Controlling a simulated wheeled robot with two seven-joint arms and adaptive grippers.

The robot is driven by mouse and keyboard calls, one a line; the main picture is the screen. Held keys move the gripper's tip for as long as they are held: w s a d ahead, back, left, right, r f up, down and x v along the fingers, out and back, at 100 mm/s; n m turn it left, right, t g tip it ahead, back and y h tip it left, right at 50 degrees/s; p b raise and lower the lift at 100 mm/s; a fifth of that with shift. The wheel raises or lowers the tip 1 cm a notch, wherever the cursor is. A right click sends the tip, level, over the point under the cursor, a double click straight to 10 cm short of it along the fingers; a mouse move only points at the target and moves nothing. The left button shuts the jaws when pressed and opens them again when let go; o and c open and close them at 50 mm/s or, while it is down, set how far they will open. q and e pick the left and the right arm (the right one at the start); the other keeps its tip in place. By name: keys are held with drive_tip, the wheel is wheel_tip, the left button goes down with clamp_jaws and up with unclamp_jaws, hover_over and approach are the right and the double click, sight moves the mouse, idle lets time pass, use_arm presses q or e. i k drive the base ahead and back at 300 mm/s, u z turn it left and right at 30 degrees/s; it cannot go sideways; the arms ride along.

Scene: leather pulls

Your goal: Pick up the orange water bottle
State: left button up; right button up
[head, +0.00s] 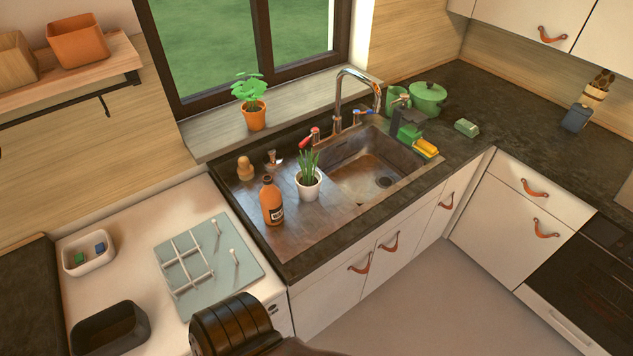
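The orange water bottle (271,203) stands upright on the dark metal drainboard left of the sink basin. It has a narrow neck and a dark label with light lettering on its front. Nothing blocks the view of it, and no gripper touches it. Neither of my gripper's fingertips shows in the head view. Only a dark, ribbed, rounded part, which seems to be my own arm, shows at the bottom edge, below the bottle.
A white potted plant (308,182) stands close right of the bottle. The sink basin (375,178) lies to the right. A dish rack (205,262) lies on the left counter.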

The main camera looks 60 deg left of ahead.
sight(270, 196)
drive_tip(key=i, duration=2.1)
drive_tip(key=u, duration=4.8)
